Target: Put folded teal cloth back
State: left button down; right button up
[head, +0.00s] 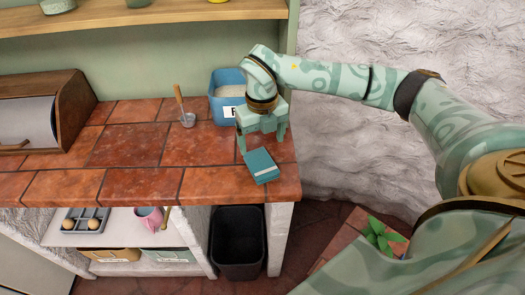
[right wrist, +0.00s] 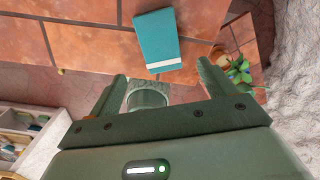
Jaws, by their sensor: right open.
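The folded teal cloth (head: 261,165) lies flat on the tiled counter, close to its front edge at the right end. It has a pale strip along its front edge. My right gripper (head: 262,144) points down just behind the cloth, open, with nothing between its fingers. In the right wrist view the cloth (right wrist: 157,38) lies beyond the open fingers (right wrist: 163,78), apart from them. My left gripper is not in view.
A blue bin (head: 223,92) with a label stands behind my right gripper. A small cup with a wooden handle (head: 187,118), a wooden bread box (head: 75,110) and a shelf (head: 150,17) are to the left. Below are a black bin (head: 238,240) and a lower shelf. The counter's middle is clear.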

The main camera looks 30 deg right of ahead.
notch_tip(320, 180, up, 3)
jog(key=shift+r, duration=0.15)
dwell(0.4)
